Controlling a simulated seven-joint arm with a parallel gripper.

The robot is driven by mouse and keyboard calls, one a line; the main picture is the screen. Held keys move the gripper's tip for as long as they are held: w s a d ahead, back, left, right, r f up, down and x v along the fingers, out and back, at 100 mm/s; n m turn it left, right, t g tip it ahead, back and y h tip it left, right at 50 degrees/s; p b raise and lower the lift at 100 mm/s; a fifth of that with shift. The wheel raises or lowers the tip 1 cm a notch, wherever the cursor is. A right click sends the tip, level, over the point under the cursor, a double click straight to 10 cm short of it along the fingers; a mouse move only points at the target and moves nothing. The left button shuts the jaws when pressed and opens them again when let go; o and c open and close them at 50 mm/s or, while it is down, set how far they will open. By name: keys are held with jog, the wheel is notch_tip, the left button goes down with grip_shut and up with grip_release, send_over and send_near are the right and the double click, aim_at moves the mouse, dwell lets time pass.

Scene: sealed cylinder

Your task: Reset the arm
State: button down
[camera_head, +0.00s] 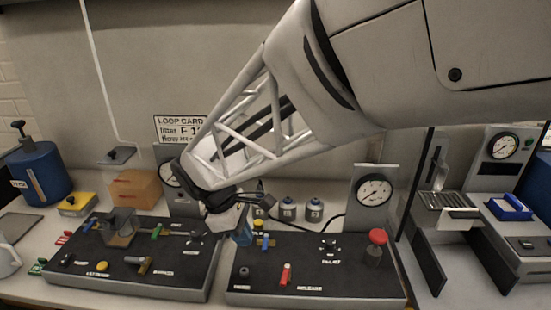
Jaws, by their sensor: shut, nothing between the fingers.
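My arm reaches in from the upper right across the middle of the view. My gripper (242,219) is at its lower end, dark and small, over the gap between the two black control panels. The fingers look closed with nothing held, though they are partly lost against dark parts behind.
The left panel (180,281) and right panel (330,292) carry levers and knobs, including a red knob (377,237). Gauges (374,191) stand behind. A blue cylinder (40,173), an orange box (135,188) and a machine (495,165) flank them.

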jog(key=s+d+r+m+t+y, duration=0.1)
jog(key=s+d+m, duration=0.3)
jog(key=d, duration=0.5)
jog(key=s+d+r+m+t+y, duration=0.1)
jog(key=s+d+r+m, duration=0.2)
jog(key=d, duration=0.7)
jog(key=s+d+r+m+t+y, duration=0.1)
jog(key=s+d+r+m+y, duration=0.1)
jog(key=s+d+m, duration=0.4)
jog(key=shift+s+d+m, duration=0.15)
jog(key=shift+d+m, duration=1.7)
jog(key=shift+m, duration=0.25)
